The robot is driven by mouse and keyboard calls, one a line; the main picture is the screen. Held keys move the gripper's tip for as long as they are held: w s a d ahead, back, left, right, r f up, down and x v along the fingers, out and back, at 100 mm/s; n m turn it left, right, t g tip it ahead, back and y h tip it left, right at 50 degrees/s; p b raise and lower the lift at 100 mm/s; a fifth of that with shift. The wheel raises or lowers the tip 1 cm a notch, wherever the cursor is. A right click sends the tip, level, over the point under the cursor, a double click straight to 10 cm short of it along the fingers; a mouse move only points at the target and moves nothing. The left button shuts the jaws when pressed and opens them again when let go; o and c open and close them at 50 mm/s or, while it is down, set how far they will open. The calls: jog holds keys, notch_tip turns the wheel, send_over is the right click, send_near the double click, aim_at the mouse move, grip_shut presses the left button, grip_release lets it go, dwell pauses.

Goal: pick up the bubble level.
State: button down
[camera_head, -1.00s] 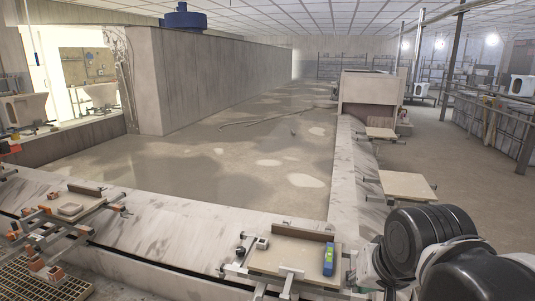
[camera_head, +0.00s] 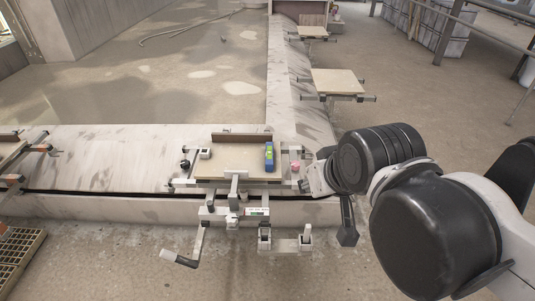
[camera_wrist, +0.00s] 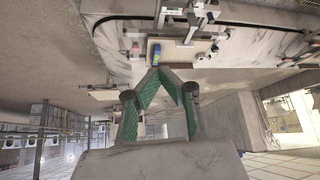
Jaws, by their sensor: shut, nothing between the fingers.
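A small blue and yellow-green block, which looks like the bubble level (camera_head: 269,157), lies on the right part of a tan board in the head view. In the wrist view the level (camera_wrist: 157,52) shows just beyond my fingertips, partly hidden by them. My gripper (camera_wrist: 166,70) has green-padded fingers that meet at the tips, shut with nothing between them. It points toward the board and appears apart from the level. In the head view my arm comes in from the right, and I cannot make out the fingers there.
The tan board (camera_head: 225,160) has a brown raised strip (camera_head: 240,138) along its back. Clamps and a crank handle (camera_head: 180,259) stick out at its front. A small pink object (camera_head: 295,168) sits right of the board. Another board (camera_head: 338,82) stands farther back; a grate (camera_head: 18,262) lies left.

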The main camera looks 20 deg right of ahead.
dwell(0.4)
jog(key=c, duration=1.3)
grip_release()
jog(key=shift+o, duration=0.2)
